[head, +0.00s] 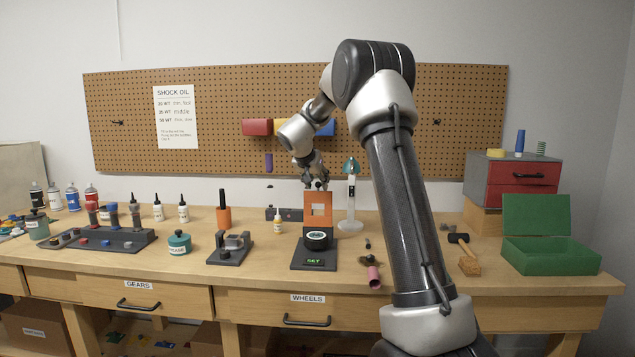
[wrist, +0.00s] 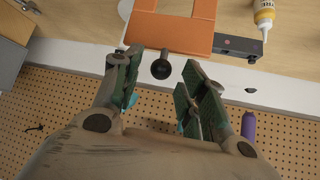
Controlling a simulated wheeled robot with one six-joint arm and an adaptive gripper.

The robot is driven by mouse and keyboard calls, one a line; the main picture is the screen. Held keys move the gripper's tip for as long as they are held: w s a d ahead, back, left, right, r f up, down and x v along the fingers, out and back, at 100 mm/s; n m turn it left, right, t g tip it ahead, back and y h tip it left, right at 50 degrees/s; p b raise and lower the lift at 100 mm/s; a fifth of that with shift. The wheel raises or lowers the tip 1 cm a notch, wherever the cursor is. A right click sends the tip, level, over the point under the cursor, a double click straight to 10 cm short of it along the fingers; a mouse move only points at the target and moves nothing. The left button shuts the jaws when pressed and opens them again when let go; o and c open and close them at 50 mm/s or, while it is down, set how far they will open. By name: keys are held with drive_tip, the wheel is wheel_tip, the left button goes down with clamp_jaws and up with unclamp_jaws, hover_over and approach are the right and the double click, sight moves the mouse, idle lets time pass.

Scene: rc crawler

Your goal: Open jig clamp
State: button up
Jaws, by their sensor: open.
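My gripper (head: 317,185) is open and empty just above an orange upright frame (head: 311,223) at the middle of the bench. In the wrist view, a black ball knob (wrist: 161,69) at the edge of the orange frame (wrist: 172,28) lies between and a little beyond the open fingertips (wrist: 163,65); I cannot tell whether either finger touches it. Which of these carries the clamp is unclear.
A dark box (head: 285,214) and a small yellow-capped bottle (head: 277,227) stand left of the frame. The pegboard (head: 220,130) is behind. A pink cylinder (head: 374,277) lies front right, and a green box (head: 550,255) stands farther right.

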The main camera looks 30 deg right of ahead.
drive_tip(key=v, duration=1.1)
drive_tip(key=shift+a+r, duration=0.15)
drive_tip(key=shift+r, duration=0.05)
drive_tip(key=shift+s, duration=0.1)
